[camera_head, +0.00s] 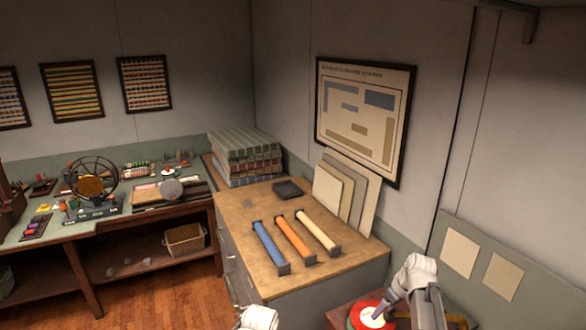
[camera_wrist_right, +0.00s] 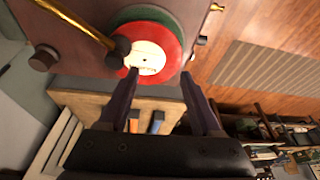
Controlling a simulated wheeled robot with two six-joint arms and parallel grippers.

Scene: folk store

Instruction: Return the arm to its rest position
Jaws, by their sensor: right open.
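My right gripper (camera_wrist_right: 159,73) is open in the right wrist view, with nothing between its two dark fingers. In the head view its arm comes in at the bottom right, and the gripper (camera_head: 385,309) is partly hidden by its own links. A red record (camera_wrist_right: 172,40) with a pale label lies on a record player (camera_wrist_right: 75,30) just beyond the fingertips. The record also shows in the head view (camera_head: 358,314), partly covered by my arm. I cannot tell whether the fingers touch it. A white link of my left arm shows at the bottom edge; its gripper is out of view.
A brass tonearm (camera_wrist_right: 75,20) reaches over the player close to the right fingers. A wooden-topped cabinet (camera_head: 235,210) holds blue, orange and cream bars, with boards leaning at its back. A workbench (camera_head: 90,235) with small items stands at left. Wooden floor (camera_head: 165,290) is open between.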

